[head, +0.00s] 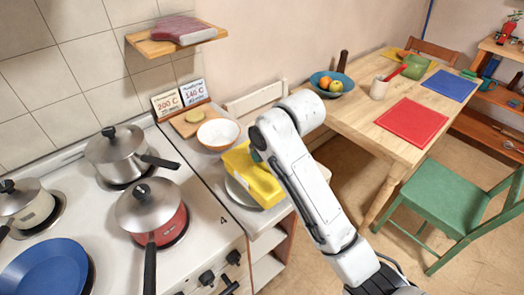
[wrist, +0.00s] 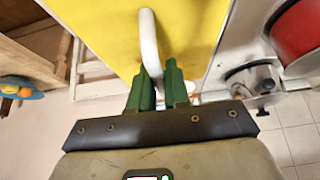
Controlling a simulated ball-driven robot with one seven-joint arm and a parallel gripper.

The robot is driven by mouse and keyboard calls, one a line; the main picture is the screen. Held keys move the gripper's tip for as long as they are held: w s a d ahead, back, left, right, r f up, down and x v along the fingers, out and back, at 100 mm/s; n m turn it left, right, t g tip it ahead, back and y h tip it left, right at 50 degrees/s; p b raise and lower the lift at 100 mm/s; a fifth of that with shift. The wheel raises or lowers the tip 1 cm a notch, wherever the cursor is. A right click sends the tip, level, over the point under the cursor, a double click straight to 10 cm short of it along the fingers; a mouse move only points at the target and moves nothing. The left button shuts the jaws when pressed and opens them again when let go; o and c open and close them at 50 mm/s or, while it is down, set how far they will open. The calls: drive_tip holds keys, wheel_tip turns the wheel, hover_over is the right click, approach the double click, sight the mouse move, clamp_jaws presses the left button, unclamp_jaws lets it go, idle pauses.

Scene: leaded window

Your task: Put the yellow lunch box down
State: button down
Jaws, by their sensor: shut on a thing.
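The yellow lunch box (head: 250,180) is over the narrow counter beside the stove in the head view. In the wrist view the yellow lunch box (wrist: 100,30) fills the upper middle, with its white handle (wrist: 149,45) pointing at me. My gripper (wrist: 160,90) has its green fingers shut on that handle. In the head view my white arm hides the gripper and part of the box. I cannot tell whether the box touches the counter or hangs just above it.
A grey round plate (head: 236,192) is partly hidden by the box. A white bowl (head: 218,133) and a cutting board (head: 190,122) are behind it. The stove with a red pot (head: 150,212) is to the left. The wooden table (head: 358,117) holds a fruit bowl (head: 331,84) and red mat (head: 411,121).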

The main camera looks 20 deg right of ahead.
drive_tip(key=shift+f, duration=0.35)
drive_tip(key=c, duration=1.1)
unclamp_jaws()
drive_tip(key=shift+r, duration=0.1)
drive_tip(key=shift+r, duration=0.3)
drive_tip(key=p+v, duration=0.3)
drive_tip(key=v, duration=0.9)
drive_tip(key=shift+r, duration=0.2)
drive_tip(key=shift+f, duration=0.1)
